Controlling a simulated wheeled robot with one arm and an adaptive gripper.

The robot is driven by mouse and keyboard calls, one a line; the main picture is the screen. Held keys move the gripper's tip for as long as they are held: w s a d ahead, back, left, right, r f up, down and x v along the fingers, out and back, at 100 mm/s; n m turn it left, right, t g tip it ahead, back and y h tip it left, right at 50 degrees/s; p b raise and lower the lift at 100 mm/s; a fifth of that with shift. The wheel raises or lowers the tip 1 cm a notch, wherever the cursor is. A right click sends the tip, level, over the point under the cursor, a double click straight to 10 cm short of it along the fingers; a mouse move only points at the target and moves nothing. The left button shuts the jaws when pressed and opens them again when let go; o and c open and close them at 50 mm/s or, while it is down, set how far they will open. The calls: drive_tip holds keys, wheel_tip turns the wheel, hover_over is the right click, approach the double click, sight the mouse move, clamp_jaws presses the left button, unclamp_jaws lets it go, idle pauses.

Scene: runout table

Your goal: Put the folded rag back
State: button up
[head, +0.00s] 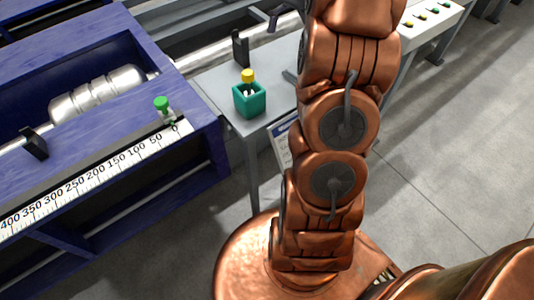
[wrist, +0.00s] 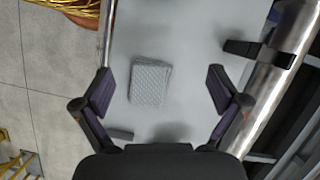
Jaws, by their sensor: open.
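The folded rag (wrist: 150,83) is a light grey, textured rectangle lying flat on a pale grey table top (wrist: 190,30) in the wrist view. My gripper (wrist: 160,85) is open, with its two dark fingers apart on either side of the rag in the picture. The fingers do not touch the rag, and nothing is held between them. In the head view my arm stands in front of part of the grey table (head: 215,85); the rag and my gripper do not show there.
A metal bar runs along the table's right side in the wrist view, with a black bracket (wrist: 243,48). A blue frame with a ruler (head: 100,178) is at left.

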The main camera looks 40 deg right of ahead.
drive_tip(key=s+a+n+g+h, duration=0.1)
drive_tip(key=s+a+n, duration=0.3)
drive_tip(key=a, duration=0.6)
drive_tip(key=s+a+n+h, duration=0.1)
drive_tip(key=s+a+n, duration=0.3)
drive_tip(key=a, duration=0.5)
drive_tip(key=s+a+f+n+h, duration=0.1)
drive_tip(key=s+a+f+n, duration=0.2)
drive_tip(key=s, duration=0.5)
drive_tip(key=s+a+f+n+h, duration=0.1)
drive_tip(key=s+a+f+n, duration=0.3)
drive_tip(key=s, duration=0.5)
drive_tip(key=shift+a+g, duration=0.4)
drive_tip(key=shift+a, duration=0.15)
drive_tip(key=shift+s, duration=0.1)
